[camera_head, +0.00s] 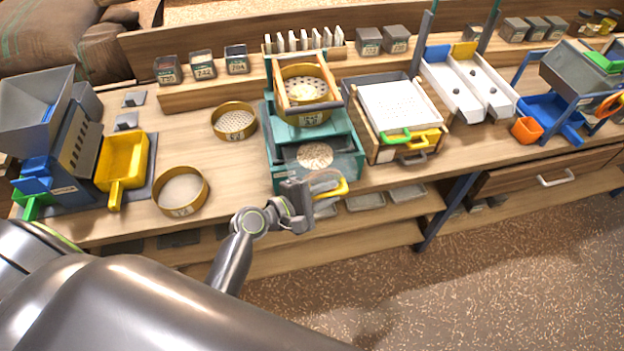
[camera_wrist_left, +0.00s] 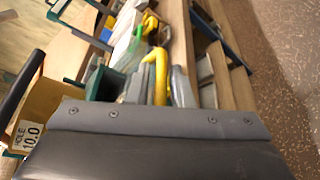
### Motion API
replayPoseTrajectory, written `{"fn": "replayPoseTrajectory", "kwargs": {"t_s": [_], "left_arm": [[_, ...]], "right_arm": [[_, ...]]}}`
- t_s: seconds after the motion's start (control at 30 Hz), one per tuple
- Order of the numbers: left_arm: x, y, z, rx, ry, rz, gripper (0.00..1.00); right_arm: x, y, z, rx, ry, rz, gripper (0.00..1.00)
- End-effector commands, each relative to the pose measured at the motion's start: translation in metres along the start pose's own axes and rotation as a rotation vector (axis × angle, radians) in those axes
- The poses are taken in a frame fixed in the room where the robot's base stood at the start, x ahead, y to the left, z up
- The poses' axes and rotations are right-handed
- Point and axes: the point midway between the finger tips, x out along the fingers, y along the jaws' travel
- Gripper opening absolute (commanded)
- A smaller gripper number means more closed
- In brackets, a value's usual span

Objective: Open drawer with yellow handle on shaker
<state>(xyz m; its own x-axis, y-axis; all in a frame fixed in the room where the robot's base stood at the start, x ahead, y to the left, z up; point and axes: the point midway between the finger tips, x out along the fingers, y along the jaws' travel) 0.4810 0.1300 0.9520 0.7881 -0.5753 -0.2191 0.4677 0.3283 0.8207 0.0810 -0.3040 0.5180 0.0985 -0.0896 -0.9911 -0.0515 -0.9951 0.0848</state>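The shaker (camera_head: 285,162) is a teal box on the bench with a round brass sieve (camera_head: 303,92) clamped on top and pale grain in its front opening. A yellow handle (camera_head: 335,190) sticks out at its lower front. It also shows as a bent yellow bar in the left wrist view (camera_wrist_left: 158,72). My left gripper (camera_head: 318,188) is right at this handle, in front of the shaker. Its fingertips overlap the handle, and I cannot tell whether they grip it. The drawer is mostly hidden behind the gripper. My right gripper is not in view.
A sieve tray unit (camera_head: 373,128) with green and yellow handles stands right of the shaker. Loose brass sieves (camera_head: 181,190) and a hopper machine (camera_head: 62,140) stand left. A lower shelf (camera_head: 385,238) runs below the bench; open floor lies in front.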

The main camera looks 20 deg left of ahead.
Motion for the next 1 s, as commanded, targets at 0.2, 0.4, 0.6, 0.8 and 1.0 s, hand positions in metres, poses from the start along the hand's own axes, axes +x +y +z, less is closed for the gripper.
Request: {"fn": "replayPoseTrajectory", "kwargs": {"t_s": [0.2,0.4,0.6,0.8,1.0], "left_arm": [[-0.007,0.0,-0.001,0.002,0.001,0.001,0.2],[-0.04,-0.003,-0.003,0.005,0.004,-0.002,0.2],[-0.087,-0.003,-0.003,0.005,0.002,-0.005,0.2],[-0.124,-0.003,-0.003,0.004,0.002,-0.006,0.2],[-0.153,-0.002,-0.002,0.002,0.001,-0.005,0.2]], "right_arm": [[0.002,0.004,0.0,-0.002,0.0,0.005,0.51],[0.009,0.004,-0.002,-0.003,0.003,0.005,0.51],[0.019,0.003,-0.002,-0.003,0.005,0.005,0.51],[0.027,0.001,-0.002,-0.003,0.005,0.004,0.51],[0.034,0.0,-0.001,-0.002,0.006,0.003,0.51]]}}
